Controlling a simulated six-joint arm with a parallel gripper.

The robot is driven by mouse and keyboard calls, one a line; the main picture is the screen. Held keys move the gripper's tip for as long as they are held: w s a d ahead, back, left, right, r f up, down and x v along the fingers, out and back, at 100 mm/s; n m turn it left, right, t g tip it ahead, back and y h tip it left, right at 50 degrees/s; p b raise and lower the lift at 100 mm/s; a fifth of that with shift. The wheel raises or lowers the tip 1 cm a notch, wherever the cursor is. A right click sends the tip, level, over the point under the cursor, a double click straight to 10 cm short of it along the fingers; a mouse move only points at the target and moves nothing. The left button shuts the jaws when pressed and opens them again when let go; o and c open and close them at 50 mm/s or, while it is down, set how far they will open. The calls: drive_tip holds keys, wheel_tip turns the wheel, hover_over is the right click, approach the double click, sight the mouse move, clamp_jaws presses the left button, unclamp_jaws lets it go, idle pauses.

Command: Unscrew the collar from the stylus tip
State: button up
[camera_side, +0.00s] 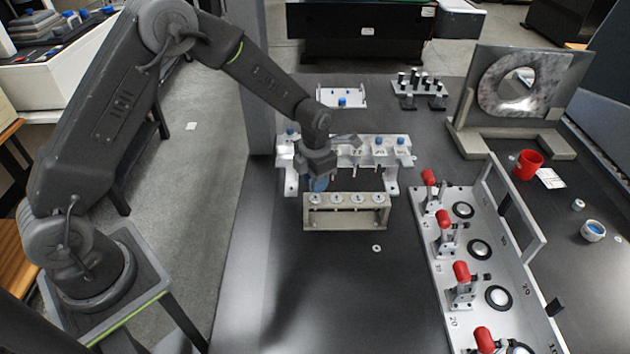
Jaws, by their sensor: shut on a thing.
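My gripper (319,175) points down at the left end of a white stylus rack (402,180). It is shut on a small blue part (319,185), mostly hidden by the jaws; I cannot tell whether this is the collar or whether a stylus tip is in it. The blue part is at or just above the left end of a low beige stand (345,216) with several round seats along its top. More styli with thin stems (379,160) hang from the white rack, to the right of my gripper.
A small light ring (376,248) lies on the dark table in front of the stand. A fixture with red-handled clamps (462,272) fills the right front. A red cup (528,164) and an upright plate with a ring (525,85) stand farther right. The front middle is clear.

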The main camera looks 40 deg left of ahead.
drive_tip(key=shift+r, duration=0.6)
drive_tip(key=shift+r, duration=0.3)
